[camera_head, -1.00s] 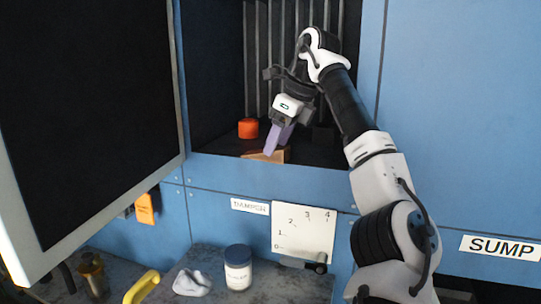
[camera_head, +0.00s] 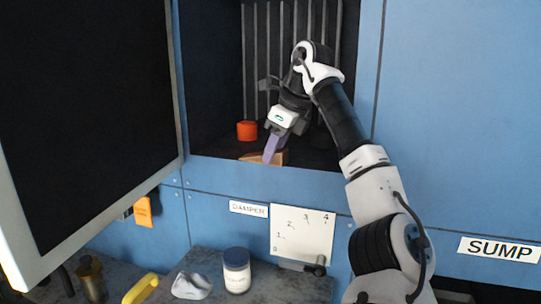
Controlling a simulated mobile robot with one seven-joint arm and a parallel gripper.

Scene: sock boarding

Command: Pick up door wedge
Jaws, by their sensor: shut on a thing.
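The door wedge (camera_head: 281,158) is a tan, wood-coloured piece at the front lip of the dark opening in the blue cabinet. My gripper (camera_head: 268,159) reaches into the opening from the right and points down. Its purple fingers are shut on the wedge, and they cover the wedge's middle. Whether the wedge still touches the floor of the opening cannot be told.
An orange-red object (camera_head: 247,131) stands just behind and left of the wedge. An open dark door (camera_head: 85,110) fills the left. Below, a bench holds a lidded jar (camera_head: 236,270), a crumpled grey-white cloth (camera_head: 191,286) and a yellow handle (camera_head: 141,288).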

